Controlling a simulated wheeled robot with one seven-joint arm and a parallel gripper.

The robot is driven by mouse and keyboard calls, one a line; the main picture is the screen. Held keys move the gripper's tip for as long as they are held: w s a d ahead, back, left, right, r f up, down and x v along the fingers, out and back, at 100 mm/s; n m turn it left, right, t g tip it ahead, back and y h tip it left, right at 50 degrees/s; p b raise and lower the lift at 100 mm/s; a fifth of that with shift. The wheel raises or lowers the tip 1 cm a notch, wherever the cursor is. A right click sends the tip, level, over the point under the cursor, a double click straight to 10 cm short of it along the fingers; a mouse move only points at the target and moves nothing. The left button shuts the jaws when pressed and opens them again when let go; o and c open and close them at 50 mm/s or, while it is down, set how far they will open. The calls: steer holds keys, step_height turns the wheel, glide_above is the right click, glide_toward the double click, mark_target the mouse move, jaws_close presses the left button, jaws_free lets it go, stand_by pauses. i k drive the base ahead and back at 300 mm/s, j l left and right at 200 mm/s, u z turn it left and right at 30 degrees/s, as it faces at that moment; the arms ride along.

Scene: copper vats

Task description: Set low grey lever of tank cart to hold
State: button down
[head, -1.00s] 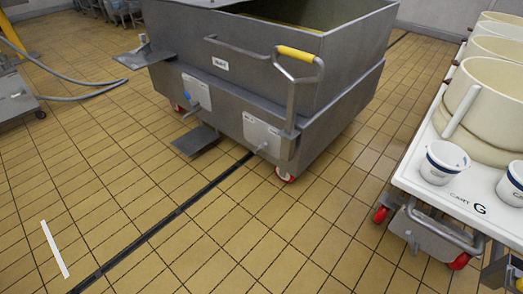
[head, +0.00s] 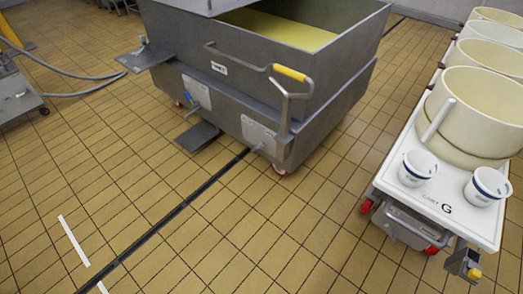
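The grey metal tank cart (head: 230,107) stands in the upper middle of the head view, with yellow contents (head: 278,28) inside. Low on its front, a short grey lever (head: 257,148) sticks out from a pale plate (head: 262,133) near the right corner. Another short grey lever (head: 195,105) is on a second plate (head: 196,91) further left. A bent lever with a yellow grip (head: 290,73) rises at the right corner. A flat grey pedal (head: 198,137) juts out near the floor. I cannot read the settings on the plates. My gripper is not in view.
A white-topped cart marked G (head: 445,208) stands at the right with cream vats (head: 478,95) and two small white tubs (head: 417,166). A hose (head: 85,92) and grey equipment (head: 17,97) are at the left. The tiled floor before the tank is clear, crossed by a dark drain line (head: 165,222).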

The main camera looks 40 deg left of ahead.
mark_target(258, 147)
steer(key=i+j+u, duration=0.4)
steer(key=j, duration=0.4)
steer(key=i+j+u, duration=0.35)
steer(key=i+j, duration=0.15)
steer(key=j, duration=0.2)
steer(key=i+j+u, duration=0.4)
steer(key=i+j, duration=0.1)
steer(key=i, duration=0.1)
